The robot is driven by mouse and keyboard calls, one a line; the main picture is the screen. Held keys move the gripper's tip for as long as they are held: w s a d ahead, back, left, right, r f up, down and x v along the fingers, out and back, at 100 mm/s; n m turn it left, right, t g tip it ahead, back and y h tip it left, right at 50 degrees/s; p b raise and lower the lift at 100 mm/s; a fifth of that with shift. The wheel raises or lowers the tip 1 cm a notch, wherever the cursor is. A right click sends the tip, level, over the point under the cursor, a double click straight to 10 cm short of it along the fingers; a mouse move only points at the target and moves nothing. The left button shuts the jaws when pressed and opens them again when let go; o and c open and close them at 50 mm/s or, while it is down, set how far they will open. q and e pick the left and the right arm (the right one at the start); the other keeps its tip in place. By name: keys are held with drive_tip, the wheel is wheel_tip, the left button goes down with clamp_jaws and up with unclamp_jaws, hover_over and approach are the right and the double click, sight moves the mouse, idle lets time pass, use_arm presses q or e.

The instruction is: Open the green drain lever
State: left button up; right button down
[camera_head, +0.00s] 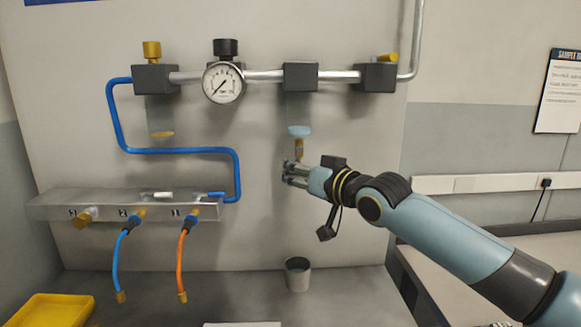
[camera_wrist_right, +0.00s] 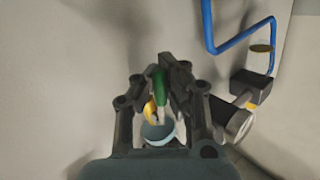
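The green drain lever (camera_wrist_right: 159,82) shows in the right wrist view, between the two fingers of my right gripper (camera_wrist_right: 167,88). The fingers stand apart, one on each side of it; I cannot tell whether either touches it. A brass fitting (camera_wrist_right: 149,110) and a pale blue round piece (camera_wrist_right: 158,132) show beside the lever. In the head view my right gripper (camera_head: 289,173) is just below the brass stem (camera_head: 298,149) and the pale blue disc (camera_head: 299,131) under the pipe. The lever is not visible there, apparently hidden by the gripper. My left gripper is out of view.
A pressure gauge (camera_head: 223,82) and black pipe blocks (camera_head: 301,77) are above on the wall. A grey cup (camera_head: 298,273) stands below on the bench. A manifold (camera_head: 60,207) with blue and orange hoses is at left, near a yellow tray (camera_head: 50,311).

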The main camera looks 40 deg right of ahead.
drive_tip(key=shift+s+d+n+g+p, duration=0.1)
drive_tip(key=shift+d+n+g+p, duration=0.1)
drive_tip(key=shift+n+g+p, duration=0.25)
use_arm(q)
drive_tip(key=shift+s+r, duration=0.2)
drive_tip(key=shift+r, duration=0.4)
use_arm(e)
drive_tip(key=c, duration=2)
unclamp_jaws()
drive_tip(key=shift+c, duration=0.2)
drive_tip(key=o, duration=0.7)
drive_tip(key=shift+s, duration=0.3)
drive_tip(key=shift+c, duration=0.2)
drive_tip(key=shift+w, duration=0.15)
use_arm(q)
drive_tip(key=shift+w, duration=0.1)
use_arm(e)
drive_tip(key=shift+s+d+r, duration=0.1)
drive_tip(key=shift+s+r, duration=0.15)
drive_tip(key=shift+s, duration=1.75)
drive_tip(key=shift+s+d+r, duration=0.15)
drive_tip(key=shift+s+r, duration=0.15)
drive_tip(key=shift+s, duration=1.65)
drive_tip(key=shift+s+d+r, duration=0.1)
drive_tip(key=shift+s+r, duration=0.15)
drive_tip(key=shift+s, duration=1.75)
